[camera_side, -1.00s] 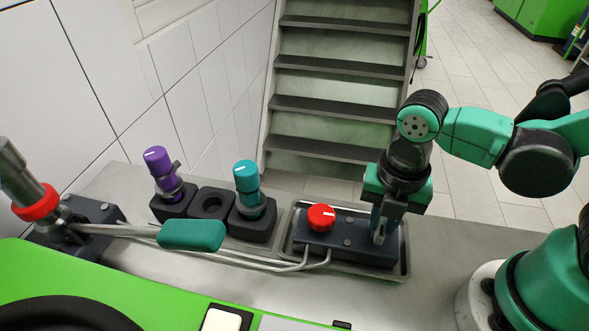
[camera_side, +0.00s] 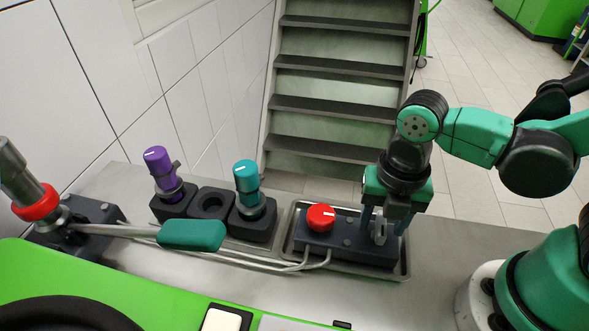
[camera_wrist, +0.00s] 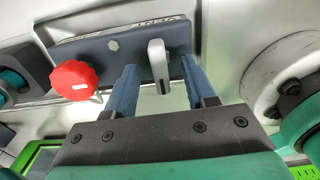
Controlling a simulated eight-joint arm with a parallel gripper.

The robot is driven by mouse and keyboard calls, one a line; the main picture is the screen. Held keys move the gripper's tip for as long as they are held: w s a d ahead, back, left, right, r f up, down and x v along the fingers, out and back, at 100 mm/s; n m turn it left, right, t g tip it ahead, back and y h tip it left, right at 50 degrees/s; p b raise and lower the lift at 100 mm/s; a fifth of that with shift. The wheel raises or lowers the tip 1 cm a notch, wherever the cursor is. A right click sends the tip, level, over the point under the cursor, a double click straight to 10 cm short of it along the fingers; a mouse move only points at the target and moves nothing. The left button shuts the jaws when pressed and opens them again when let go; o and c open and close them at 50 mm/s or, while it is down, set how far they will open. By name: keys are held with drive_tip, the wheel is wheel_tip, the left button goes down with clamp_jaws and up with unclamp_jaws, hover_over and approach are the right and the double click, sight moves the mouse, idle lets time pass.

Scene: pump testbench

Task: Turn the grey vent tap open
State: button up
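The grey vent tap (camera_side: 379,231) sits at the right end of the dark blue block (camera_side: 322,240). In the wrist view, the tap's light grey lever (camera_wrist: 157,62) points across the block, beside the lettering "VENT". My gripper (camera_side: 384,226) is open, pointing down, with one finger on each side of the tap. In the wrist view, my gripper (camera_wrist: 161,78) shows a gap between the lever and each finger, so neither finger appears to touch it there. The tap's base is partly hidden in the side view.
A red knob (camera_side: 321,217) stands on the same block, left of my gripper. The block lies in a metal tray (camera_side: 404,268). Further left are a teal-capped part (camera_side: 246,178) and a purple-capped part (camera_side: 157,162) in black holders, and a teal-handled lever (camera_side: 192,235).

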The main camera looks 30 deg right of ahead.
sight(382, 223)
drive_tip(key=shift+r, duration=0.15)
drive_tip(key=shift+r, duration=2.7)
drive_tip(key=shift+w+d+m+t, duration=0.15)
drive_tip(key=shift+w+m, duration=0.05)
drive_tip(key=shift+m, duration=0.4)
drive_tip(key=shift+w+d+m+t, duration=0.15)
drive_tip(key=shift+m, duration=0.45)
drive_tip(key=w+d+r+m+t, duration=0.1)
drive_tip(key=w+d+m+t, duration=0.2)
drive_tip(key=m, duration=0.9)
drive_tip(key=w+d+r+m+t, duration=0.1)
drive_tip(key=w+d+m+t, duration=0.2)
drive_tip(key=m, duration=0.9)
drive_tip(key=shift+d+r+m+t, duration=0.3)
drive_tip(key=shift+d+r+m, duration=0.1)
drive_tip(key=shift+d, duration=0.15)
